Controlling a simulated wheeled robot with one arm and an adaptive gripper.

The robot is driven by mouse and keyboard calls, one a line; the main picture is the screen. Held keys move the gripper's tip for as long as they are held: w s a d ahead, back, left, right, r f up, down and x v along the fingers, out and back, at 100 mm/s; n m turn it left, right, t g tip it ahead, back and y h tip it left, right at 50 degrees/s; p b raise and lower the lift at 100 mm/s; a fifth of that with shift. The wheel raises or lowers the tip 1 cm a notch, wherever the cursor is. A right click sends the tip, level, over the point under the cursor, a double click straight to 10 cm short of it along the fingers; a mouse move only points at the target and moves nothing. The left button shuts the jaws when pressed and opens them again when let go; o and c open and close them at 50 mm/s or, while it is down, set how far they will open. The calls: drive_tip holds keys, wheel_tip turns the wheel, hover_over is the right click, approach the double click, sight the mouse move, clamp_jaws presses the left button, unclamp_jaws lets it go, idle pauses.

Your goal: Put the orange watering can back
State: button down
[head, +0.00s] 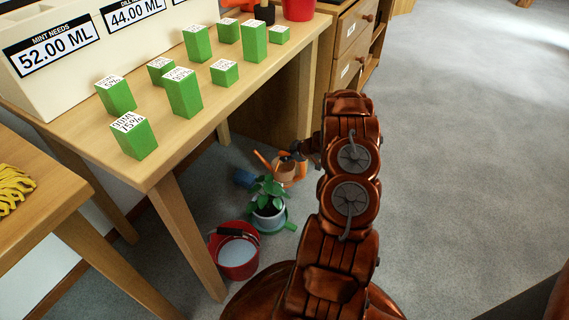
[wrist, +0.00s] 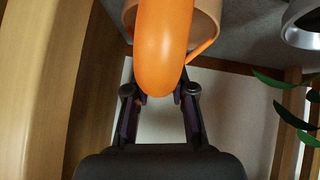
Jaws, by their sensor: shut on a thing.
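The orange watering can (head: 285,171) is low beside the wooden table, just behind the potted plant; I cannot tell whether it touches the floor. My gripper (head: 298,152) is at the can's upper right, partly hidden by my arm. In the wrist view the can's thick orange handle (wrist: 164,45) runs down between the two fingers of my gripper (wrist: 160,95). The gripper is shut on this handle. The can's paler body (wrist: 205,25) shows behind the handle.
A potted plant (head: 268,207) in a white pot and a red bucket (head: 237,255) stand in front of the can. The table (head: 160,170) carries several green blocks. A wooden cabinet (head: 345,60) stands behind. Grey floor at right is clear.

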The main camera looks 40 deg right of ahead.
drive_tip(key=shift+w+f, duration=0.15)
drive_tip(key=shift+w, duration=0.5)
wheel_tip(320, 180, down, 3)
drive_tip(key=b, duration=0.2)
drive_tip(key=shift+d+f+b, duration=0.1)
drive_tip(key=shift+f+b, duration=0.05)
drive_tip(key=shift+b, duration=0.15)
drive_tip(key=c, duration=1)
unclamp_jaws()
drive_tip(key=shift+f, duration=0.15)
